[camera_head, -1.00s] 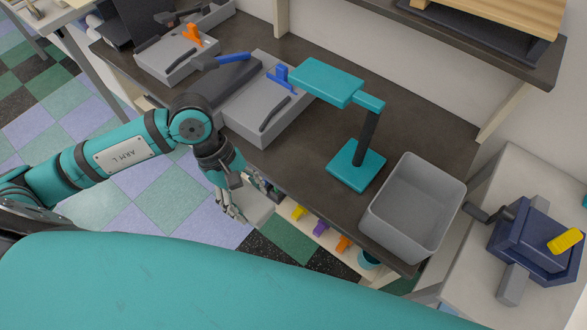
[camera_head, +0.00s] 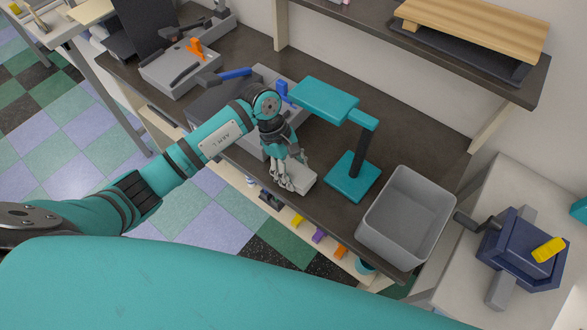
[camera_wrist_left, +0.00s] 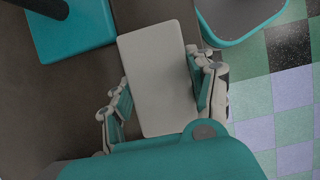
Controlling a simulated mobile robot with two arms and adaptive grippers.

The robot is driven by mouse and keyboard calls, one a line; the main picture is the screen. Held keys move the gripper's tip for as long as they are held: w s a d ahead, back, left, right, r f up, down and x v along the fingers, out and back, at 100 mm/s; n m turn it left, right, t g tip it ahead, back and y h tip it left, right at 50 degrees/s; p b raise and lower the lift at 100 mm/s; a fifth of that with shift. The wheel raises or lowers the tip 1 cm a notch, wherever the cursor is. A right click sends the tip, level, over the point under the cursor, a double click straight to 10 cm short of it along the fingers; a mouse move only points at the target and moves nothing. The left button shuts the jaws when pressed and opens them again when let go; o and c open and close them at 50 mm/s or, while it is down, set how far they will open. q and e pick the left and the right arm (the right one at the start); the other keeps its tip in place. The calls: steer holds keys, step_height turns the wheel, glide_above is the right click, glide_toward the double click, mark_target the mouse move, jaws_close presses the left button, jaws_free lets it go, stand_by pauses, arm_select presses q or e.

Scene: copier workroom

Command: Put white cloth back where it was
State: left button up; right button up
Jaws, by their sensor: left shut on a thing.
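The white cloth (camera_head: 300,180) is a pale, flat rectangular block in the head view. It is at the front edge of the dark table, left of the teal lamp's base. My left gripper (camera_head: 284,183) is shut on it. In the left wrist view the cloth (camera_wrist_left: 158,75) lies between the two fingers of my left gripper (camera_wrist_left: 162,95), with its far end sticking out past them. I cannot tell whether the cloth touches the table top. My right gripper is not in view.
A teal lamp (camera_head: 352,178) stands just right of the cloth. A grey bin (camera_head: 407,215) is farther right on the dark table (camera_head: 330,205). Grey machines (camera_head: 180,70) stand at the left. A shelf below holds small coloured items (camera_head: 318,236). A blue device (camera_head: 520,248) is on the white side table.

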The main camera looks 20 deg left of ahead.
arm_select(q)
steer(key=shift+f, duration=0.4)
steer(key=shift+f, duration=0.15)
steer(key=o, duration=1)
steer(key=shift+o, duration=0.2)
